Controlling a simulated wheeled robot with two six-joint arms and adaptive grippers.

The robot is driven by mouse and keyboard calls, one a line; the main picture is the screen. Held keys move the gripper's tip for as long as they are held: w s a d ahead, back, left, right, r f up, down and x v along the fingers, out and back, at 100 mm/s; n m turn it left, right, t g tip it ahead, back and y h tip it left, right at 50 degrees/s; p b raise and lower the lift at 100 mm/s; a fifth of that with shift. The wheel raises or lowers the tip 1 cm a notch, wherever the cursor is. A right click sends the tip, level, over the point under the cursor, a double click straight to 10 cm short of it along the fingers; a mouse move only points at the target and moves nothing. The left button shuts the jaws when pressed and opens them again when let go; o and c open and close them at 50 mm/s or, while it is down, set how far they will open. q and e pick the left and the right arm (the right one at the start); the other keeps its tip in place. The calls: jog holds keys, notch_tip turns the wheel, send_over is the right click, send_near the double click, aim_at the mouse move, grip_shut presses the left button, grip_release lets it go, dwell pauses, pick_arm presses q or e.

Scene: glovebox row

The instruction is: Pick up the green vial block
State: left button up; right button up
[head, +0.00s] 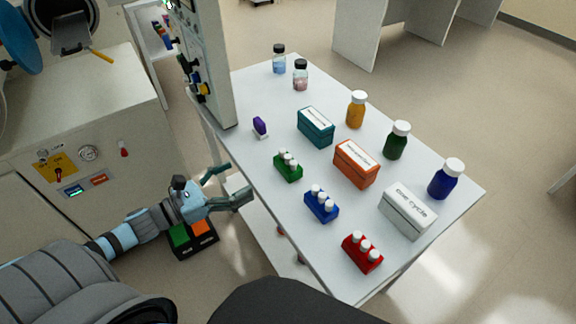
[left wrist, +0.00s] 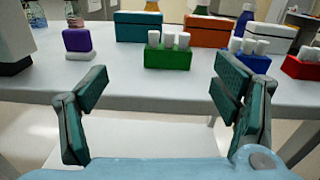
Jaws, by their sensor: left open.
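The green vial block (head: 288,170) holds white-capped vials and stands upright on the white table, near its left edge. It also shows in the left wrist view (left wrist: 167,58), ahead of my open fingers and roughly centred between them. My left gripper (head: 232,184) is open and empty, just off the table's left edge and apart from the block. In the left wrist view its two dark teal fingers (left wrist: 160,104) are spread wide. My right gripper is not in view.
On the table (head: 270,110), a blue vial block (head: 321,206) and a teal box (head: 315,127) stand near the green block. A purple item (head: 260,126) is beyond it. A red block (head: 362,253), orange box (head: 356,163) and bottles stand further right. The table edge lies before my gripper.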

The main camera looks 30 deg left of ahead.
aim_at(284, 158)
pick_arm(q)
jog(key=shift+m, duration=0.6)
jog(key=b+x, duration=0.2)
jog(key=x, duration=0.1)
jog(key=b+x, duration=0.1)
jog(key=x, duration=0.1)
jog(key=shift+s+d+r, duration=0.25)
jog(key=shift+d+r, duration=0.15)
jog(key=p+x, duration=0.3)
jog(key=x, duration=0.6)
jog(key=shift+d+r, duration=0.1)
jog(key=shift+d, duration=0.15)
jog(key=shift+w+d, duration=0.1)
jog(key=shift+d, duration=0.05)
jog(key=c, duration=1.4)
